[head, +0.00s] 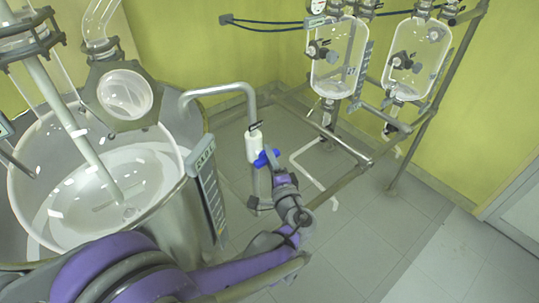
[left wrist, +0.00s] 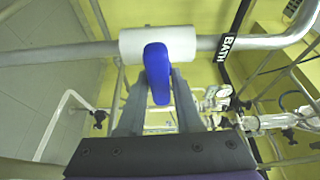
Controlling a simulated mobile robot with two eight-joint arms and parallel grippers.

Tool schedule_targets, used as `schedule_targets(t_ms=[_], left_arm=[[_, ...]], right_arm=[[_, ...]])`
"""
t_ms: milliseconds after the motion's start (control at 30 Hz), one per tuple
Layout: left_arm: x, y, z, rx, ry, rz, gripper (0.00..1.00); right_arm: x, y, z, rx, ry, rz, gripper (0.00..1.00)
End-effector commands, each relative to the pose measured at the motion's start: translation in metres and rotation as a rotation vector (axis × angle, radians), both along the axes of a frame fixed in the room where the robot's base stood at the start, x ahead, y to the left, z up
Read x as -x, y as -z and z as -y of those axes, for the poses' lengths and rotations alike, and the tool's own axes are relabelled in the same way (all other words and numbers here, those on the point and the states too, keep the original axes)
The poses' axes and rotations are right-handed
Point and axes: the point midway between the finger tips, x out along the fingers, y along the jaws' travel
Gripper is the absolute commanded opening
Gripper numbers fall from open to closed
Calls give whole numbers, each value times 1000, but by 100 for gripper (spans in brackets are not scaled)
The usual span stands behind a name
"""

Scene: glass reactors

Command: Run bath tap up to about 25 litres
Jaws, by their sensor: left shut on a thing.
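The bath tap has a white valve body (head: 254,148) on a grey upright pipe, with a blue lever (head: 267,157). In the left wrist view the white valve body (left wrist: 158,45) carries the blue lever (left wrist: 158,72), beside a black BATH label (left wrist: 226,48). My left gripper (head: 277,170) is shut on the blue lever; its fingers (left wrist: 158,92) lie on both sides of it. The pipe's spout (head: 186,100) bends over the bath rim. The bath (head: 186,215) is a large round tub at the left, with a level scale (head: 208,190) whose reading is too small to tell. My right gripper is out of view.
A glass vessel with tubing (head: 125,95) stands in the bath. Two glass reactors (head: 338,62) (head: 408,62) hang on a metal frame (head: 350,180) at the right. Grey tiled floor (head: 330,245) is clear in front of the frame.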

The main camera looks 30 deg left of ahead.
Motion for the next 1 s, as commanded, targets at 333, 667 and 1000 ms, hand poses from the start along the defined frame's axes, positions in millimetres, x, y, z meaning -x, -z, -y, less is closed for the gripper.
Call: schedule_targets(t_ms=[333,667,1000], left_arm=[[1,1,0,-21,-1,-55,0],[1,1,0,-22,-2,-56,0],[0,1,0,-23,-1,-55,57]], right_arm=[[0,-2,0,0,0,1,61],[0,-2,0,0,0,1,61],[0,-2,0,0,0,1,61]])
